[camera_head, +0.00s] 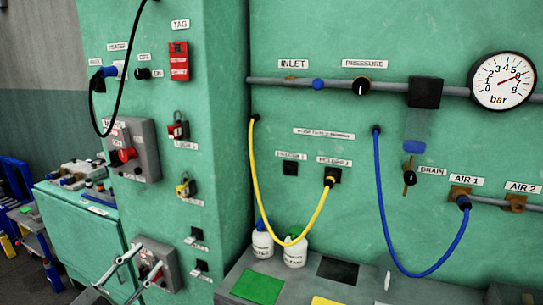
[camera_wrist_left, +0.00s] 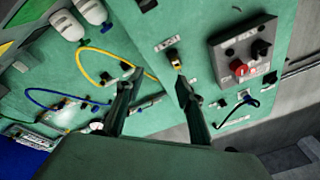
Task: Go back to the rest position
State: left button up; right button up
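My left gripper (camera_head: 147,260) is low at the left in the head view, in front of the lower grey box on the green cabinet. In the left wrist view its two fingers (camera_wrist_left: 158,86) stand apart with nothing between them, so it is open and empty. I cannot tell whether it touches the box. My right gripper is not in the head view.
Green panels carry a red-knob box (camera_head: 131,150), a yellow padlock (camera_head: 186,187), a yellow hose (camera_head: 264,203), a blue hose (camera_head: 383,210) and a gauge (camera_head: 502,81). White bottles (camera_head: 294,253) stand on the grey bench (camera_head: 235,277). A black cable (camera_head: 97,115) hangs at the left.

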pick_arm(q)
jog(key=s+d+f+n+g+y, duration=0.25)
jog(key=s+f, duration=0.35)
jog(key=f, duration=0.5)
jog(key=s+d+f+n+g+y, duration=0.1)
jog(key=s+d+f+n+y, duration=0.25)
jog(key=f, duration=0.65)
jog(key=s+d+f+n+g, duration=0.2)
jog(key=s+d+f+g, duration=0.2)
jog(key=s+f, duration=0.7)
jog(key=s+d, duration=0.1)
jog(key=s, duration=0.2)
jog(key=shift+f+h, duration=0.35)
jog(key=shift+h, duration=0.05)
